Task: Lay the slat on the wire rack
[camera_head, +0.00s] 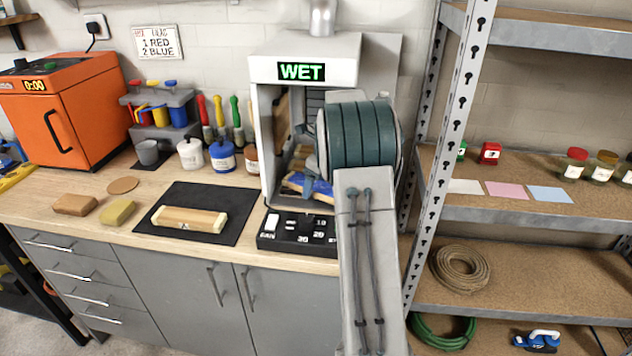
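A wooden piece with a blue face (298,184), probably the slat, lies tilted low inside the white booth (262,150), whose sign reads WET. My arm covers its right part. The visible end of my gripper (313,180) is at the booth opening, close to the blue piece. My arm hides most of the fingers, so I cannot tell whether they are open or shut on it. A wooden block with cream ends (188,219) lies on the black mat (180,195). I cannot make out a wire rack.
An orange oven (60,120) with a 0:00 display stands shut at the left. Paint pots (222,156) and brushes stand behind the mat. A black control panel (290,232) sits before the booth. Metal shelving (445,130) rises at the right.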

